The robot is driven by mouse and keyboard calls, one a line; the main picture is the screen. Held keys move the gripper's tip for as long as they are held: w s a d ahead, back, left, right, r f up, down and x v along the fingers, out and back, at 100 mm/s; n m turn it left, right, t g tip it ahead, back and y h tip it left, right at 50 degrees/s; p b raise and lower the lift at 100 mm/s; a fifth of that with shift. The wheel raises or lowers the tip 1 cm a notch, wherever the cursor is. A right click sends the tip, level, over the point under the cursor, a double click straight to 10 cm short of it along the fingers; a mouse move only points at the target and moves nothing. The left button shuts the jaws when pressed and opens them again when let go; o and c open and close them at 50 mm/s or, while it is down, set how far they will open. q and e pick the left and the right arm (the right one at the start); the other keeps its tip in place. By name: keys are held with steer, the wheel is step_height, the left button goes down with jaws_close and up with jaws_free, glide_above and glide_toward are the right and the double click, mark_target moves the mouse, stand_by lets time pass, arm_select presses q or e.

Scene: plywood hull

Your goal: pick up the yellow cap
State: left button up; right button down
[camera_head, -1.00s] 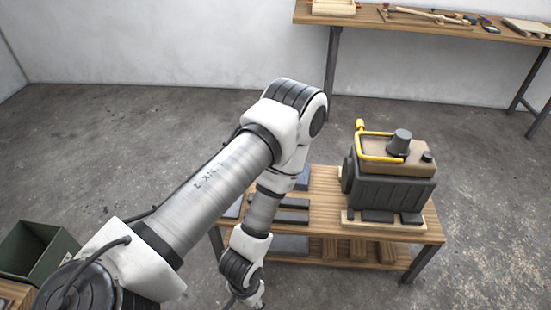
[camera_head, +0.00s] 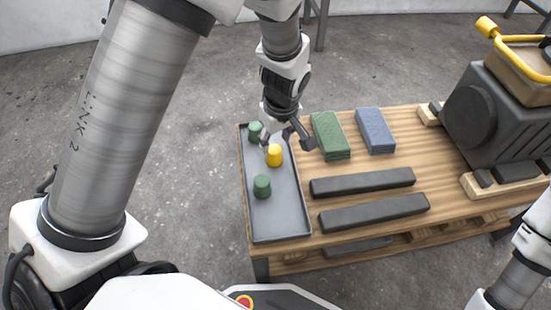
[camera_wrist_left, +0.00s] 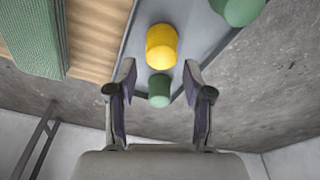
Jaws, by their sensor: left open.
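The yellow cap (camera_head: 274,155) stands on a grey tray (camera_head: 283,226) at the left end of the bench, between two green caps. It also shows in the left wrist view (camera_wrist_left: 161,46), just beyond the fingertips. My left gripper (camera_head: 288,142) is open and empty, over the far part of the tray close to the yellow cap. In the left wrist view a green cap (camera_wrist_left: 159,90) appears between its fingers (camera_wrist_left: 160,68); whether they are level with it I cannot tell. My right gripper is out of view.
Green caps (camera_head: 255,131) (camera_head: 262,187) stand on both sides of the yellow one. A green block (camera_head: 331,136), a blue block (camera_head: 375,130) and two dark bars (camera_head: 362,182) (camera_head: 374,213) lie right of the tray. A dark machine (camera_head: 489,112) stands at the right.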

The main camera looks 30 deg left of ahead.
mark_target(275, 150)
arm_select(q)
step_height(275, 150, down, 5)
steer(key=b, duration=0.3)
steer(key=shift+a+r, duration=0.1)
steer(key=shift+a, duration=0.05)
steer(key=shift+w+a+f+b, duration=0.1)
steer(key=shift+f+b, duration=0.25)
steer(key=shift+f, duration=0.05)
steer(key=shift+r, duration=0.15)
steer(key=c, duration=0.7)
